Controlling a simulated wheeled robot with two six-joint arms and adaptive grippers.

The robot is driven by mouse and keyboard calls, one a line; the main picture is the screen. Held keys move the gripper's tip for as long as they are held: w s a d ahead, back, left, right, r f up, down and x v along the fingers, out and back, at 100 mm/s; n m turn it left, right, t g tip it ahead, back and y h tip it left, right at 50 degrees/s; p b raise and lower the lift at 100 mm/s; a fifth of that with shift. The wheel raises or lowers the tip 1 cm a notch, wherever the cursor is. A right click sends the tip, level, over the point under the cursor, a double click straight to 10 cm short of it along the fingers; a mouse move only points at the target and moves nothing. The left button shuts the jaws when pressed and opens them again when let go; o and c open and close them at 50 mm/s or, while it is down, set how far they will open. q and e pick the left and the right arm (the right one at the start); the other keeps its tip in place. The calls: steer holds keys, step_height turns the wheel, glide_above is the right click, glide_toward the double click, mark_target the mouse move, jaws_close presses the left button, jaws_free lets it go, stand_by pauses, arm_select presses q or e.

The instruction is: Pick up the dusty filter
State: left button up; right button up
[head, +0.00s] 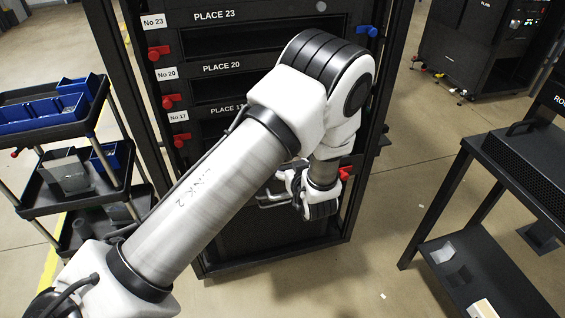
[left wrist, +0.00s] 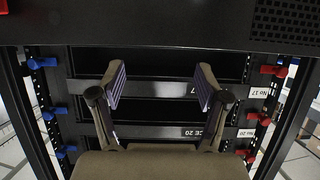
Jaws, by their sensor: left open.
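I cannot make out the dusty filter for sure in either view. My left gripper (head: 275,199) is low in front of the black rack (head: 393,70), partly hidden behind my own arm in the head view. In the left wrist view my left gripper (left wrist: 161,83) is open, with nothing between its two fingers. Behind the fingers are dark rack slots and upside-down labels for No 17 (left wrist: 258,92) and No 20. A dark panel (left wrist: 150,22), perforated at its right end, crosses the top of that view. My right gripper is not in view.
Red latches (head: 170,101) and blue latches (head: 368,31) line the rack's sides. A cart with blue bins (head: 40,110) and a grey box-like item (head: 66,172) stands left. A black table (head: 488,150) stands right, with small items on its lower shelf. Floor shows between them.

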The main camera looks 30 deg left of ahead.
arm_select(q)
steer(key=p+x, duration=0.1)
steer(key=x, duration=0.5)
steer(key=shift+w+a+p, duration=0.15)
steer(key=shift+a+p, duration=0.1)
steer(key=shift+p, duration=0.15)
steer(key=shift+w+a+f, duration=0.15)
steer(key=shift+a+f, duration=0.15)
steer(key=shift+d, duration=0.1)
jaws_close()
